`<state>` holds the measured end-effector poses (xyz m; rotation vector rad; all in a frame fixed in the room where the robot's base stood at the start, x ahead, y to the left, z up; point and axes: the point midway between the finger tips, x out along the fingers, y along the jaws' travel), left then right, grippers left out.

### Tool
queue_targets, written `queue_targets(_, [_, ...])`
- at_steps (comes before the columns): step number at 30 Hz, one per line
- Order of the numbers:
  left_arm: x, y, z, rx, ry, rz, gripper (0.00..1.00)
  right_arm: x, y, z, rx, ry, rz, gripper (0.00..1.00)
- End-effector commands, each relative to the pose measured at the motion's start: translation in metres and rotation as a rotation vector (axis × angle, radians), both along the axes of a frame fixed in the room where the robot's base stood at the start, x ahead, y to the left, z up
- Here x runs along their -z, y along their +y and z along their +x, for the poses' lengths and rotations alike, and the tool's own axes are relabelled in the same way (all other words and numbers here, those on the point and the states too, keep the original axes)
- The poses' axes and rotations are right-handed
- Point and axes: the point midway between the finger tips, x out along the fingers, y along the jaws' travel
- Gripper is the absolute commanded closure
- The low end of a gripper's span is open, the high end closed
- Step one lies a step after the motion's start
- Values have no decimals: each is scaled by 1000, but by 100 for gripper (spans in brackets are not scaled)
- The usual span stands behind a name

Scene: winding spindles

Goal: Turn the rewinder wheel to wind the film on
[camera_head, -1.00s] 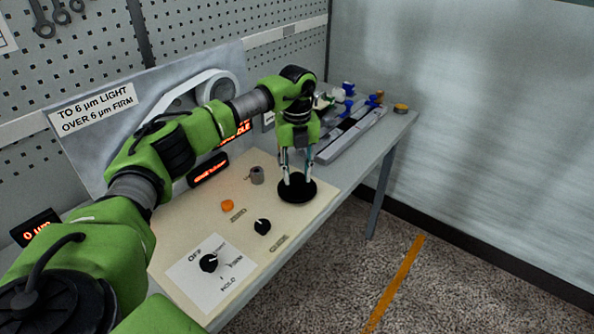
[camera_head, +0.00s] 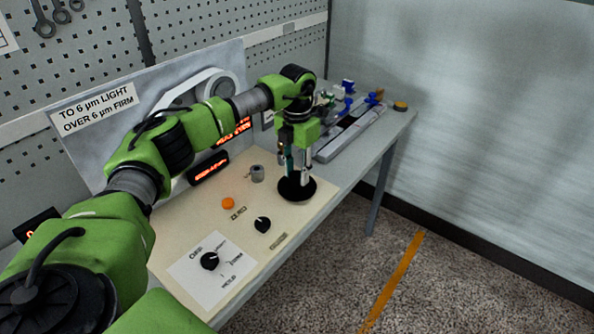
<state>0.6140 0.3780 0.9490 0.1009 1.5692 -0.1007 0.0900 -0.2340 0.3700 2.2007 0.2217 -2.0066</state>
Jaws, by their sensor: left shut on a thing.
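The black round wheel (camera_head: 298,195) lies flat on the cream panel (camera_head: 205,233), near its right edge. My left gripper (camera_head: 297,180) points straight down over the middle of the wheel, with its two fingers shut on it. The fingers hide the wheel's centre, so the exact contact is hard to see. Behind my left arm, a white ring-shaped reel (camera_head: 222,82) shows in part on the grey back panel. My right gripper is not in view.
The panel also bears a black selector knob (camera_head: 209,261), a smaller black knob (camera_head: 262,225), an orange button (camera_head: 228,203) and a grey post (camera_head: 257,173). A grey rail fixture (camera_head: 350,135) with blue parts stands at the bench's far end. The floor at right is clear.

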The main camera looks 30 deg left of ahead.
Motion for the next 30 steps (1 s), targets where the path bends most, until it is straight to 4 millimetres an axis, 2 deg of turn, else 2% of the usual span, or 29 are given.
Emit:
queue_targets(12, [-1, 0, 0, 233, -2, -1, 92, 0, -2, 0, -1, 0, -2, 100])
queue_targets(30, [-1, 0, 1, 283, -2, 0, 92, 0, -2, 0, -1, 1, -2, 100])
